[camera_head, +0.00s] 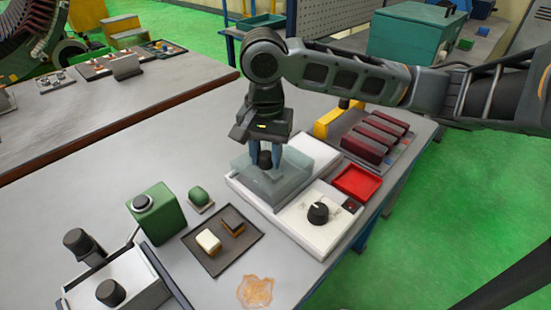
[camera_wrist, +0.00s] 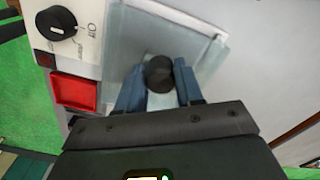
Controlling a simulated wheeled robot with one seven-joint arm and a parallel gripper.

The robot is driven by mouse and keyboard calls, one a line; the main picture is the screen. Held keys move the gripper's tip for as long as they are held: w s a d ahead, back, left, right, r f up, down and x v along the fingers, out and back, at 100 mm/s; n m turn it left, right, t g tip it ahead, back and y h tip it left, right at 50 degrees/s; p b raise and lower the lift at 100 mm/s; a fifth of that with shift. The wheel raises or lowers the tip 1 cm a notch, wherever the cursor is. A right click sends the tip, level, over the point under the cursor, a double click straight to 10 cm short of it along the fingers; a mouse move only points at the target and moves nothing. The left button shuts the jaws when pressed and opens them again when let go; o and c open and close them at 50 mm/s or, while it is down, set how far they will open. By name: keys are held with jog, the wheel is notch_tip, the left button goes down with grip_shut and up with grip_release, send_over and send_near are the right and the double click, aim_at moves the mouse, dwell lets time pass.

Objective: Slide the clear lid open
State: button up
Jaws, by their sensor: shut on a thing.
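The clear lid (camera_head: 266,188) is a bluish see-through cover lying over part of a white device (camera_head: 287,217). In the wrist view the lid (camera_wrist: 150,35) covers the area beside the device's dial. A black round knob (camera_wrist: 159,73) stands on the lid. My gripper (camera_head: 265,158) points down over the lid, with its blue fingers around the knob. In the wrist view my gripper (camera_wrist: 159,88) is shut on the knob, one finger on each side. What lies under the lid is not clear.
A black dial (camera_head: 318,212) and a red tray (camera_head: 357,182) sit right of the lid. A dark tray (camera_head: 222,254) with two blocks and a green box (camera_head: 155,214) stand to the left. Dark red blocks (camera_head: 372,138) stand behind. Bare table lies left of the device.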

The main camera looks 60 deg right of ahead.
jog(key=shift+f, duration=0.3)
jog(key=shift+s+d, duration=0.55)
jog(key=shift+d, duration=1.4)
jog(key=shift+s+d, duration=0.55)
jog(key=shift+d, duration=1.4)
jog(key=shift+s+d, duration=0.55)
jog(key=shift+d, duration=1.4)
jog(key=o, duration=0.7)
jog(key=shift+f, duration=0.1)
jog(key=shift+s, duration=0.1)
jog(key=shift+c, duration=0.2)
jog(key=shift+r, duration=0.25)
jog(key=shift+o, duration=0.3)
notch_tip(320, 180, up, 6)
jog(key=p, duration=0.6)
jog(key=shift+d, duration=0.1)
